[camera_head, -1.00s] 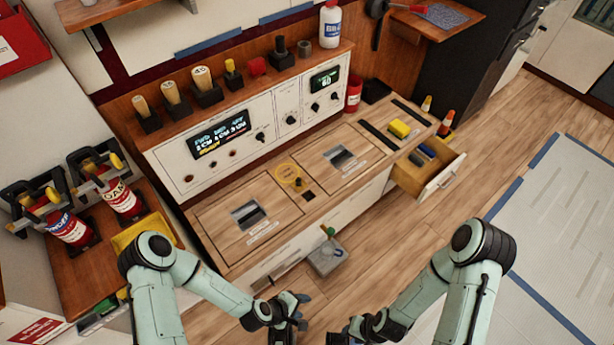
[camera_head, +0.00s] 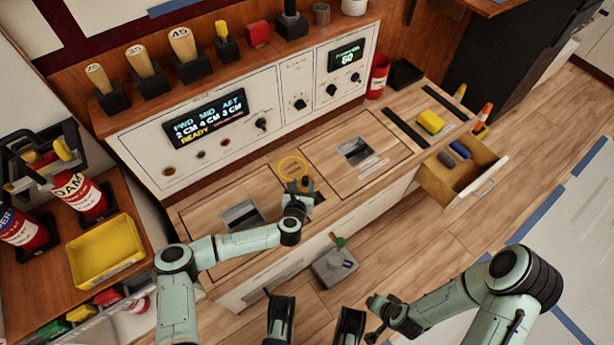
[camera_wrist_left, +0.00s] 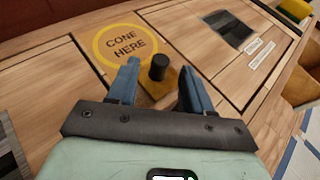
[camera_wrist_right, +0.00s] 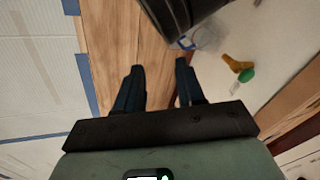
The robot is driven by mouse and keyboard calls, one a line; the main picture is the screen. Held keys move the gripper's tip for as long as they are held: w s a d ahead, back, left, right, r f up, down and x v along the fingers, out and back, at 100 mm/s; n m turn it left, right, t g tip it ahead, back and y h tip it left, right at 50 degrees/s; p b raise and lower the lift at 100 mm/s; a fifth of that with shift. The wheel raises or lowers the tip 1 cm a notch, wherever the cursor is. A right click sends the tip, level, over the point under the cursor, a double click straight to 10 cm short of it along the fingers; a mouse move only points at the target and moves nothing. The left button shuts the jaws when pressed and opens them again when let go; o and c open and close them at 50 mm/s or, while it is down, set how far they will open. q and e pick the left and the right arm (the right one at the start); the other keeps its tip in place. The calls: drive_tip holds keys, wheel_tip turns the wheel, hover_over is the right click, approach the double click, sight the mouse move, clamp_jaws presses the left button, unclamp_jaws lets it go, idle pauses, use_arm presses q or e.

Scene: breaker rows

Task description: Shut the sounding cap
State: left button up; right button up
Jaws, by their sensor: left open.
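The sounding cap appears to be the small tan plate (camera_wrist_left: 150,97) with a short black knob (camera_wrist_left: 158,67), on the wooden counter beside the yellow "CONE HERE" ring (camera_wrist_left: 125,44). Whether the cap is open or shut is unclear. My left gripper (camera_wrist_left: 157,82) is open, with its fingers on either side of the knob in the picture; contact is not visible. In the head view my left gripper (camera_head: 302,186) hides the cap, just right of the ring (camera_head: 290,167). My right gripper (camera_wrist_right: 155,85) is open and empty, away from the counter over the floor.
Two hatch panels with recessed handles flank the cap, left (camera_head: 242,213) and right (camera_head: 355,150). A control panel (camera_head: 205,120) reading "READY" rises behind. A drawer (camera_head: 485,184) stands open at right. A grey box (camera_head: 335,268) sits low in front of the counter.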

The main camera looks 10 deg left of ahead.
sight(305, 181)
use_arm(q)
drive_tip(key=shift+b+x, duration=0.3)
drive_tip(key=shift+x, duration=0.85)
drive_tip(key=b+x, duration=0.1)
drive_tip(key=x, duration=0.2)
drive_tip(key=shift+w+f, duration=0.15)
drive_tip(key=shift+w, duration=0.05)
drive_tip(key=shift+w+f, duration=0.1)
drive_tip(key=shift+w, duration=0.3)
use_arm(e)
drive_tip(key=shift+g, duration=0.7)
drive_tip(key=s+f, duration=0.2)
drive_tip(key=s+d+f, duration=0.1)
drive_tip(key=f, duration=0.1)
drive_tip(key=shift+s+f, duration=0.2)
drive_tip(key=shift+s, duration=0.15)
use_arm(q)
clamp_jaws()
drive_tip(key=shift+d, duration=0.1)
use_arm(e)
drive_tip(key=shift+r, duration=0.1)
